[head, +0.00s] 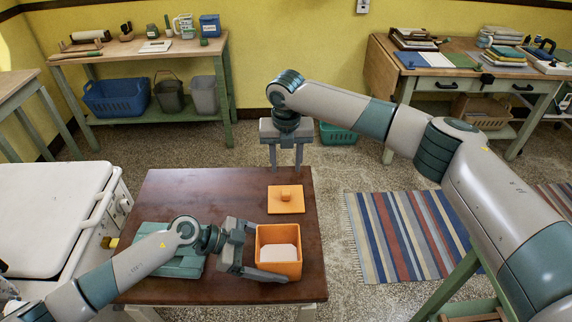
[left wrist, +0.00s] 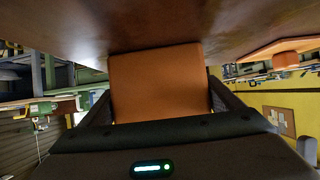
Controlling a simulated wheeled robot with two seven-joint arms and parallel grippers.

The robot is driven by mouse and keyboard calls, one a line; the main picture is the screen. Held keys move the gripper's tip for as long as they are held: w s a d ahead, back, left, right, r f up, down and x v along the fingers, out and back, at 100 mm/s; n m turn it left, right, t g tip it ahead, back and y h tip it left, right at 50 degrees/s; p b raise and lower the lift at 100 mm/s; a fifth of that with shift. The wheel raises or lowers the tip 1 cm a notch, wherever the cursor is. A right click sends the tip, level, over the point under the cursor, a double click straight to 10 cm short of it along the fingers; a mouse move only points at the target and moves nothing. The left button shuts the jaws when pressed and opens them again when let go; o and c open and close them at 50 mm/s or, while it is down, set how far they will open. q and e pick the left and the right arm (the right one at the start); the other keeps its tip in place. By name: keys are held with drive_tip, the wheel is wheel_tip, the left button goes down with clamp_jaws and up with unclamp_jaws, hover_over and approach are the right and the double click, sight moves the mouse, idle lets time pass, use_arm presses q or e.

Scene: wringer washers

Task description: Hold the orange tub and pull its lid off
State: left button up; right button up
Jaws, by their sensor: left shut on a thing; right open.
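The orange tub (head: 279,268) stands upright on the dark wooden table, its top open and something pale inside. My left gripper (head: 267,252) is shut on the tub, with a finger on either side. In the left wrist view the tub (left wrist: 158,82) fills the space between the fingers. The orange lid (head: 286,199), square with a knob on top, lies flat on the table behind the tub, apart from it. The lid also shows in the left wrist view (left wrist: 278,50). My right gripper (head: 286,158) is open and empty, above the table's far edge behind the lid.
The wooden table (head: 200,195) is clear at its back left. A folded green item (head: 165,262) lies on it beside my left arm. A white washer (head: 50,215) stands at the left. A striped rug (head: 410,235) lies on the floor at the right.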

idle(0.3)
use_arm(q)
drive_tip(key=o, duration=0.9)
drive_tip(key=shift+a, duration=0.1)
drive_tip(key=v, duration=1.1)
drive_tip(key=shift+a+r, duration=0.25)
drive_tip(key=shift+a, duration=0.1)
